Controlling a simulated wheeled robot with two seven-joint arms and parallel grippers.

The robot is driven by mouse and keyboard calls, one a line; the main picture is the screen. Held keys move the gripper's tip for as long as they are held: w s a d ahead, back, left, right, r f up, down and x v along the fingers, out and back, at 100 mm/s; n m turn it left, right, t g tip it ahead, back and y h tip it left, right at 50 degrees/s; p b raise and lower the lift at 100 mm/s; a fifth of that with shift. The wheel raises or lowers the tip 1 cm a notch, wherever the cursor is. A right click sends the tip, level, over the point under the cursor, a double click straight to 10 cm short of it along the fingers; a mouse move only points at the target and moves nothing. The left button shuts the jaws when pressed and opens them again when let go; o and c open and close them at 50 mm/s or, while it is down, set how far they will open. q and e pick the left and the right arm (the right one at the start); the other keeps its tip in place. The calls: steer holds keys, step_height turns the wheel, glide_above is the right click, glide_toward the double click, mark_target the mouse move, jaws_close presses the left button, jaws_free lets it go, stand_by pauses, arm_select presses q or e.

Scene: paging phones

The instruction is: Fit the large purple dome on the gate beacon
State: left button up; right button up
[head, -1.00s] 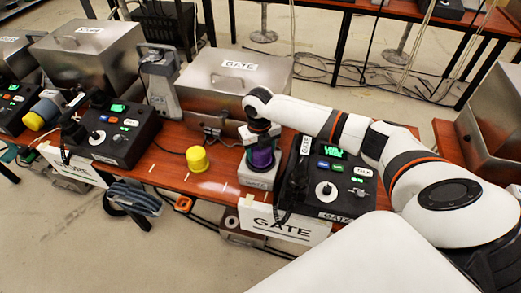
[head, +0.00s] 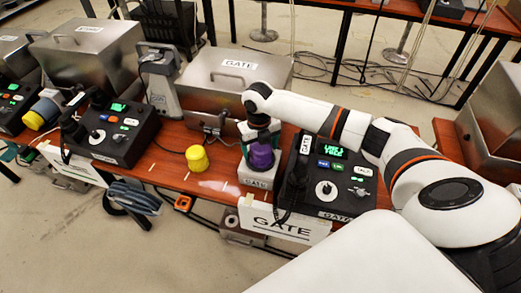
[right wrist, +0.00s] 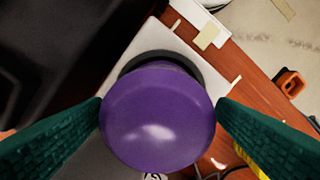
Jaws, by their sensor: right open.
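The large purple dome (head: 262,156) sits upright over the gate beacon, a pale grey box (head: 257,177) with a black collar, at the table's front edge. In the right wrist view the dome (right wrist: 158,118) fills the middle, and part of the black collar (right wrist: 160,58) shows beyond its far rim. My right gripper (right wrist: 159,106) points down with its two green fingers open, one on each side of the dome. Whether the fingers touch it I cannot tell. How the dome's underside meets the collar is hidden. My left gripper is out of view.
The gate console (head: 327,178) with its lit screen stands just right of the beacon. A yellow dome (head: 197,158) stands to the left on the table. A steel GATE case (head: 228,80) is behind. A white GATE sign (head: 283,222) hangs in front.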

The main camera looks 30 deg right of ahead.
mark_target(259, 146)
step_height(259, 146, up, 10)
steer(key=shift+a+r, duration=0.1)
steer(key=shift+r, duration=0.15)
stand_by(0.5)
